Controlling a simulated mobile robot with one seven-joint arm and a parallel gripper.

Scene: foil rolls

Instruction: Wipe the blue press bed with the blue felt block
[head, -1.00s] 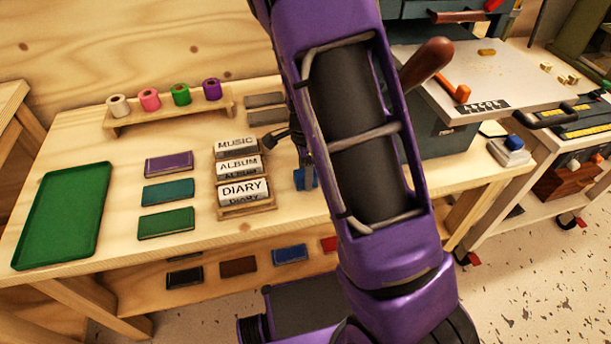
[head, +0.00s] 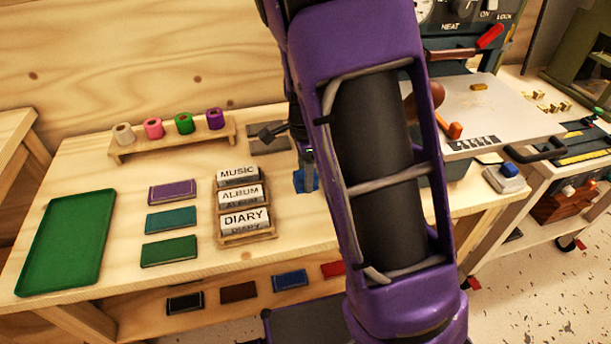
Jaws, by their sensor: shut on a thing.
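My gripper (head: 308,163) is partly hidden by my purple arm. It is shut on a small blue block (head: 307,181), which looks like the blue felt block, over the workbench right of the label rack. I cannot tell whether the block touches the bench top. A blue-grey press (head: 465,45) with a HEAT panel stands at the back right. Its flat pale grey plate (head: 500,108) shows, but no clearly blue bed is visible; my arm covers part of the press.
On the bench (head: 120,255) are a green tray (head: 65,243), several foil rolls on a rack (head: 172,140), coloured books (head: 170,222) and the MUSIC, ALBUM, DIARY rack (head: 245,234). A cart (head: 575,165) stands farther right.

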